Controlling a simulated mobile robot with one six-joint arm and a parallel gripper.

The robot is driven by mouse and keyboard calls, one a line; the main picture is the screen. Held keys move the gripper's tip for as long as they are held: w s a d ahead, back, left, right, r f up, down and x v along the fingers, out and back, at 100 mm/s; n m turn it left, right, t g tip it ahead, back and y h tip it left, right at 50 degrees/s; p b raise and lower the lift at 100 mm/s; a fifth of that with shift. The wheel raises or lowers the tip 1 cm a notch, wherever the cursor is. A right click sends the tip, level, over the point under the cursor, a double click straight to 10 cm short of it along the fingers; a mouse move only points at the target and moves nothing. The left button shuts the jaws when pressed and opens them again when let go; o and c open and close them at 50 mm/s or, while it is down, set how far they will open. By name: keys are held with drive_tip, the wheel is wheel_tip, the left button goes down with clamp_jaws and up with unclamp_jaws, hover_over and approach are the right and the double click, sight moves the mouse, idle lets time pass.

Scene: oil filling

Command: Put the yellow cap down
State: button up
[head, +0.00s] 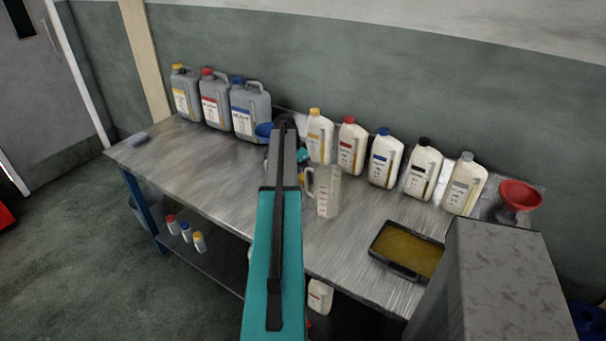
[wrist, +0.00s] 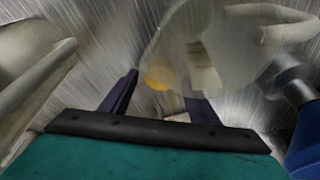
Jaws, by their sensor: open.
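The yellow cap shows in the wrist view as a small orange-yellow disc (wrist: 160,77) over the metal tabletop, between the fingertips. My gripper (wrist: 159,86) is open, with its two dark fingers apart on either side of the disc. I cannot tell whether a finger touches it. In the head view my arm hides most of the gripper. A white jug with a yellow top (head: 319,138) stands just right of the arm.
A clear measuring jug (head: 328,194) stands close right of my arm. White jugs with red (head: 350,150), blue, black and grey tops line the back. Grey canisters (head: 250,108) stand at back left. An oil-filled tray (head: 408,248) and red funnel (head: 519,197) are right.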

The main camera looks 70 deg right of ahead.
drive_tip(key=b+v, duration=0.2)
drive_tip(key=v, duration=1)
drive_tip(key=shift+b, duration=0.4)
idle(0.3)
